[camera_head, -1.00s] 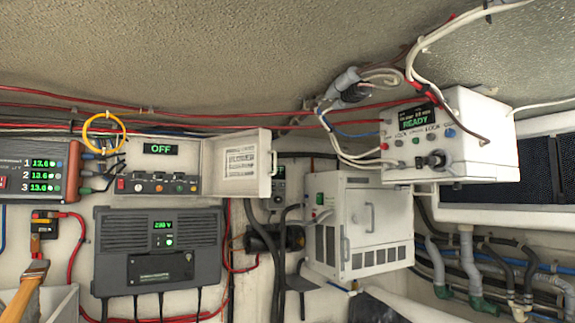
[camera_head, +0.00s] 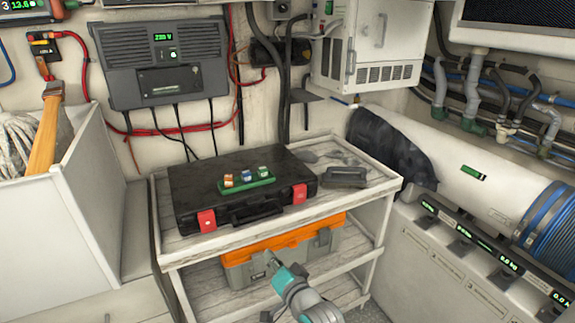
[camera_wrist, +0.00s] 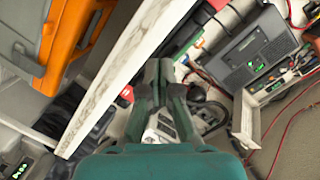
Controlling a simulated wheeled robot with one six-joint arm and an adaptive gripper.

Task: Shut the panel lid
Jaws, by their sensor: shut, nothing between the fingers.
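The panel and its lid are out of the head view now. In the wrist view, the panel (camera_wrist: 280,86) with small coloured buttons is at the right, beside the grey charger (camera_wrist: 250,55). A pale flap that looks like its lid (camera_wrist: 243,120) stands out from it, open. My gripper (camera_wrist: 158,66) points up the middle of the wrist view with its fingers together and empty, apart from the lid. In the head view, my gripper (camera_head: 271,260) is low in front of the shelf cart.
The shelf cart (camera_head: 350,220) carries a black case (camera_head: 190,180) on top and an orange-lidded toolbox (camera_head: 245,272) below. A white bin (camera_head: 75,200) with rope and a wooden handle stands left. A white cabinet (camera_head: 385,75) hangs at the back.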

